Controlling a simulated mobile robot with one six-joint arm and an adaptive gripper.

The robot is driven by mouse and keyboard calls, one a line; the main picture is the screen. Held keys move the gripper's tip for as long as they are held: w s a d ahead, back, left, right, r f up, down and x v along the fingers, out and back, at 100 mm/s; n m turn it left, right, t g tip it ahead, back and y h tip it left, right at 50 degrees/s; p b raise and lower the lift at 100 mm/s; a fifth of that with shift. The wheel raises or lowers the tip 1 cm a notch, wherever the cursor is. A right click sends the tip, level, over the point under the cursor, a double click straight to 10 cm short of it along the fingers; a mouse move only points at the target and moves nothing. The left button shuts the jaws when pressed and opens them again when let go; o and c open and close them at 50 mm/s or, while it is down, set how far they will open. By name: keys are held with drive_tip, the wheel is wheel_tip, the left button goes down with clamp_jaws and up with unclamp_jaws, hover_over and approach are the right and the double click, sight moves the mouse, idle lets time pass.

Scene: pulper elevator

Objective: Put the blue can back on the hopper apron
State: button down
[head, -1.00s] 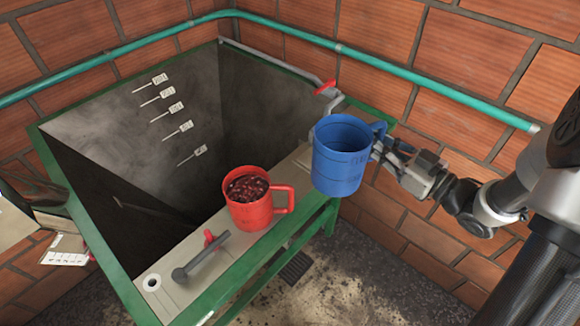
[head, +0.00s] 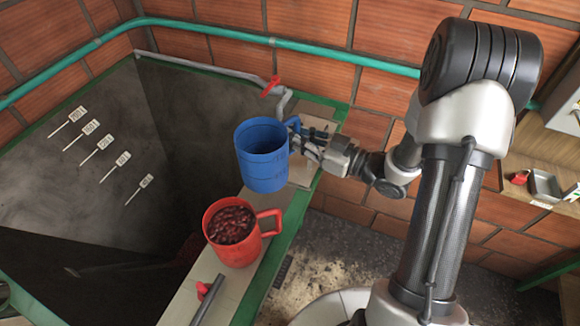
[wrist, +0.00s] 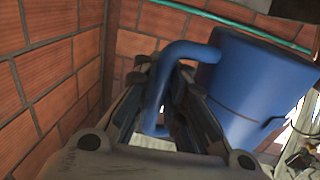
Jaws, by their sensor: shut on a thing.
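The blue can (head: 262,156) is upright and looks empty in the part of its inside that shows. My gripper (head: 297,140) is shut on its handle, at the can's right side; the wrist view shows the fingers (wrist: 165,105) around the handle and the can (wrist: 255,85) to the right. The can appears over the far part of the pale hopper apron (head: 232,262); I cannot tell whether its base touches it. The red can (head: 235,232), filled with dark red cherries, stands on the apron nearer to the camera.
The deep hopper (head: 120,200) opens left of the apron. A grey pipe with a red valve handle (head: 272,85) runs behind the blue can. A grey lever (head: 208,300) lies nearer than the red can. A teal pipe (head: 330,52) crosses the brick wall.

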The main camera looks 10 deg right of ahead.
wheel_tip(320, 180, down, 10)
drive_tip(key=shift+a+f+b, duration=0.1)
drive_tip(key=shift+f+b, duration=0.05)
drive_tip(key=shift+b, duration=0.5)
drive_tip(key=shift+f, duration=0.1)
drive_tip(key=shift+f, duration=0.15)
drive_tip(key=c, duration=1.6)
unclamp_jaws()
drive_tip(key=shift+c, duration=0.2)
